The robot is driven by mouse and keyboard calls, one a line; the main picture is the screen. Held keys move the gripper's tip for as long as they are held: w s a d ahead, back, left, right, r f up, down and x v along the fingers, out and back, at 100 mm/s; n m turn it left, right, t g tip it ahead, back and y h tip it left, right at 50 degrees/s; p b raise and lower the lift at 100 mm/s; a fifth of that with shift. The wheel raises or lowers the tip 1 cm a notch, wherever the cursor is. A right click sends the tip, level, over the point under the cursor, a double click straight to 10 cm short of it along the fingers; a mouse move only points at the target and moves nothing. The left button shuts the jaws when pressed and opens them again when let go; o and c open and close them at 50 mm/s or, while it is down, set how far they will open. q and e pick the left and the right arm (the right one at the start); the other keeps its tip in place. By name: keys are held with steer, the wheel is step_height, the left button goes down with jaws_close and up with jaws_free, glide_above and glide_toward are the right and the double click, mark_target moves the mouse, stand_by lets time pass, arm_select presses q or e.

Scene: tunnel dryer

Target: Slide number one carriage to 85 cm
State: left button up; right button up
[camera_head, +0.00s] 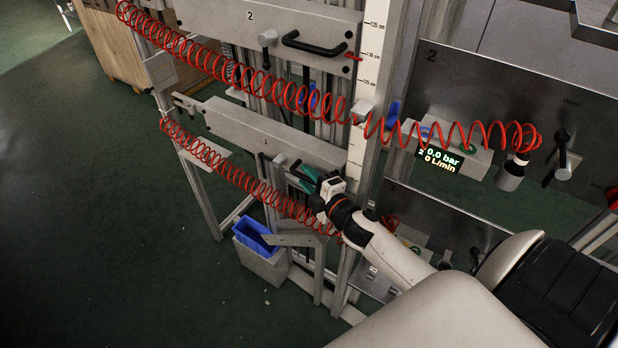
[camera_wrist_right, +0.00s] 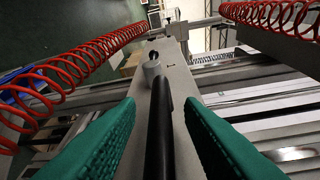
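The number one carriage (camera_head: 235,122) is the lower grey plate, marked "1", below the plate marked "2" (camera_head: 300,22). My right gripper (camera_head: 308,180) is at the right end of the number one carriage, by its black handle, which it partly hides. In the right wrist view the black handle (camera_wrist_right: 161,130) runs between the two green fingers of my right gripper (camera_wrist_right: 162,140), with gaps on both sides. The gripper is open. A grey knob (camera_wrist_right: 152,68) stands beyond the handle. My left gripper is not in view.
A white vertical scale (camera_head: 370,60) with cm marks stands right of the carriages; a red pointer (camera_head: 352,56) sits near its 130 mark. Red coiled hoses (camera_head: 235,70) hang across the front. A grey bin (camera_head: 262,262) with a blue liner stands below.

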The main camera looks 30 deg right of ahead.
jaws_close()
step_height(320, 180, down, 8)
steer(key=b, duration=0.5)
steer(key=shift+b, duration=0.4)
steer(key=shift+s+r, duration=0.1)
jaws_free()
steer(key=shift+r, duration=0.2)
